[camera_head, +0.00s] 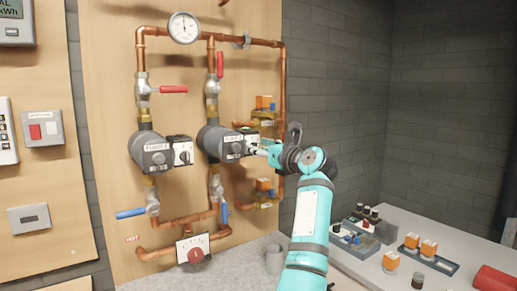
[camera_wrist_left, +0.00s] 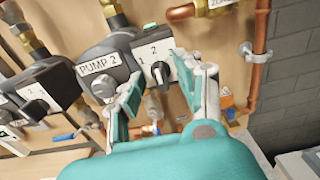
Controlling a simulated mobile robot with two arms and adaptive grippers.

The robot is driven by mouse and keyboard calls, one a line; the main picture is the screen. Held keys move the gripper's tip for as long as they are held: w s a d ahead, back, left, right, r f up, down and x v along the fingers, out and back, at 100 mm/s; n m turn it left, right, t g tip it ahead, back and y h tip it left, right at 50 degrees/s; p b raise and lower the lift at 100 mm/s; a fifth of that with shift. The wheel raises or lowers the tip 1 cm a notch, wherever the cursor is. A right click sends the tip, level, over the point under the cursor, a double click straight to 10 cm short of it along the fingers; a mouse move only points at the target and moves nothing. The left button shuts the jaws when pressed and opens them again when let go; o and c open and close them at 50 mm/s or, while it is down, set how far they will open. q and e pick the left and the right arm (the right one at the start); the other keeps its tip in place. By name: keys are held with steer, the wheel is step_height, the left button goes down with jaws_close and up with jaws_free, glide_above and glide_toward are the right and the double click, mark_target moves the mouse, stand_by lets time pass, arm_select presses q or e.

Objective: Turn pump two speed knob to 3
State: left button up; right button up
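Pump two (camera_head: 211,139) is a dark grey pump on the copper pipes, and its "PUMP 2" label (camera_wrist_left: 99,66) reads clearly in the left wrist view. On its right is a white dial plate (camera_wrist_left: 148,51) with the marks 1 and 2 visible. The black speed knob (camera_wrist_left: 160,73) sits at the plate's middle; its exact setting is hard to read. My left gripper (camera_head: 258,147) is at this plate. In the left wrist view its teal fingers (camera_wrist_left: 157,70) are apart, one on each side of the knob, with gaps visible. The right gripper is not in view.
Pump one (camera_head: 150,151) with its own dial (camera_head: 181,152) stands left of pump two. A red-handled valve (camera_head: 220,65) is above pump two and a blue-handled valve (camera_head: 224,213) below. A copper pipe (camera_head: 283,90) runs down on the right. A table (camera_head: 455,232) holds small parts.

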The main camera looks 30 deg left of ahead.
arm_select(q)
jaws_close()
steer(key=m+p, duration=0.2)
steer(key=shift+w+r+m, duration=0.1)
steer(key=shift+r+m, duration=0.05)
steer(key=shift+m, duration=0.15)
steer(key=shift+m+p, duration=0.95)
steer(key=shift+m, duration=0.25)
steer(key=m+p, duration=0.3)
steer(key=shift+m, duration=0.4)
steer(key=shift+f, duration=0.2)
